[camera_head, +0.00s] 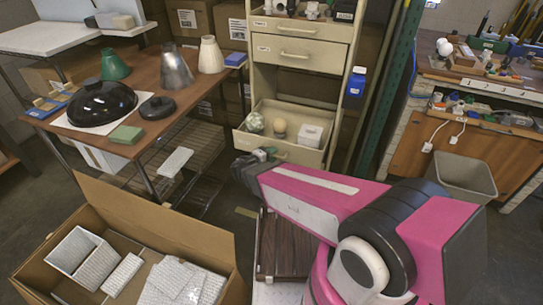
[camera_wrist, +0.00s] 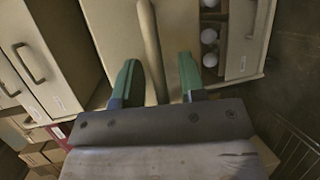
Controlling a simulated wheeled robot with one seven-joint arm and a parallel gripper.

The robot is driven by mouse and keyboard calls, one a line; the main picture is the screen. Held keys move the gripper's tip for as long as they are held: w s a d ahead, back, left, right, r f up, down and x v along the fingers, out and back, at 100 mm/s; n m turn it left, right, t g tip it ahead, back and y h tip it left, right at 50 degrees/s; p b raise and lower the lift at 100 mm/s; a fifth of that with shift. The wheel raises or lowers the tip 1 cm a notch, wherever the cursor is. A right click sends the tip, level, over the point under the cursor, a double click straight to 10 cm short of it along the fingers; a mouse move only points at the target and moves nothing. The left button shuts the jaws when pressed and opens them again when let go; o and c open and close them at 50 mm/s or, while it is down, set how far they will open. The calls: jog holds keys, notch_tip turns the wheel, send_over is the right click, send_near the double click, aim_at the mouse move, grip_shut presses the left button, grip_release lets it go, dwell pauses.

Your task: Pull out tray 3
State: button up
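The beige cabinet (camera_head: 345,80) has labelled drawers; I cannot read the numbers, so I cannot tell which is tray 3. A lower tray (camera_head: 318,152) stands pulled out in the head view, holding a patterned globe, a tan bulb and a white box. My gripper (camera_head: 264,154) is at the left of that tray's front, with my arm hiding part of it. In the wrist view, a long bar handle (camera_wrist: 150,40) on a beige front runs between the two green fingers of my gripper (camera_wrist: 158,80). The fingers are apart, with gaps visible on both sides of the handle.
The wrist view shows white bulbs (camera_wrist: 210,38) in a compartment at right and another handled drawer (camera_wrist: 35,65) at left. An open cardboard box (camera_head: 200,240) and a brown table (camera_head: 190,95) with lamp shades stand left. A grey bin (camera_head: 462,178) stands right.

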jog(key=v, duration=1)
jog(key=shift+s+a, duration=0.25)
jog(key=shift+s, duration=0.05)
jog(key=shift+r, duration=0.1)
